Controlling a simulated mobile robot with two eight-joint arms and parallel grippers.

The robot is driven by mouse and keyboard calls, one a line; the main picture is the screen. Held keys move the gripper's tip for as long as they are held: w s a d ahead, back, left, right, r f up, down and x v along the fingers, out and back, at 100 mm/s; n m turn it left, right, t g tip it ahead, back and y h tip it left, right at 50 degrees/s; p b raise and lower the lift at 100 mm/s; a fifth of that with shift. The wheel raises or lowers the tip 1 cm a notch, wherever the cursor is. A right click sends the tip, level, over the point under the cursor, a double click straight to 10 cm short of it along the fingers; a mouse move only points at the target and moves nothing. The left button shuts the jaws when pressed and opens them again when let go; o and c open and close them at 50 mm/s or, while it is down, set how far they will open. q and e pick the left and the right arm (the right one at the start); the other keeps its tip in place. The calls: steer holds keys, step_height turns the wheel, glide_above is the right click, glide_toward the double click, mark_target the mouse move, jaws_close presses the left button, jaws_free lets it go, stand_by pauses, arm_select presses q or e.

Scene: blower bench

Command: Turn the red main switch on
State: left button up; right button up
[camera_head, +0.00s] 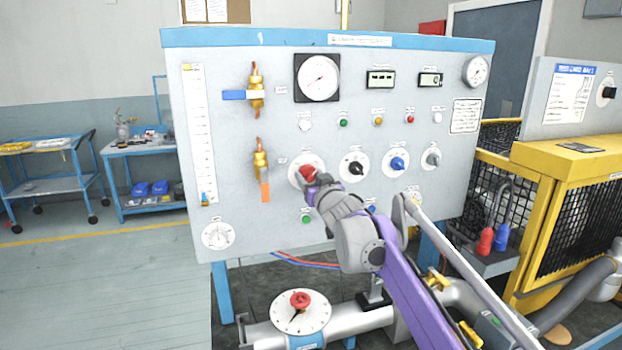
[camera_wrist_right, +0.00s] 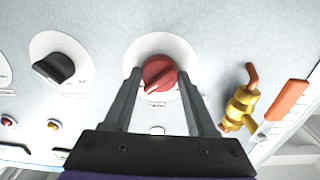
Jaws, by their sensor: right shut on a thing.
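The red main switch (camera_head: 307,173) is a round red knob on a white dial plate on the grey panel, in the middle of the head view. In the right wrist view the red main switch (camera_wrist_right: 159,72) sits between my two fingers, with a pale pointer mark towards the lower left. My right gripper (camera_head: 312,182) reaches up to the switch from below right and partly covers it. In the wrist view my right gripper (camera_wrist_right: 160,80) has its fingers on either side of the knob, shut on it. My left gripper is not in view.
Black (camera_head: 355,167), blue (camera_head: 397,163) and grey knobs are to the right of the switch. A brass valve with an orange handle (camera_head: 265,190) is close on its left. A pipe with a red-knobbed dial (camera_head: 300,311) lies below. A yellow caged unit (camera_head: 565,165) stands at right.

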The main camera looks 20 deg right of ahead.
steer(key=o, duration=1.4)
steer(key=shift+c, duration=0.2)
steer(key=s+b, duration=0.1)
steer(key=s, duration=0.9)
steer(key=shift+s+d+b, duration=0.2)
steer(key=shift+s+b, duration=0.15)
steer(key=shift+s, duration=0.05)
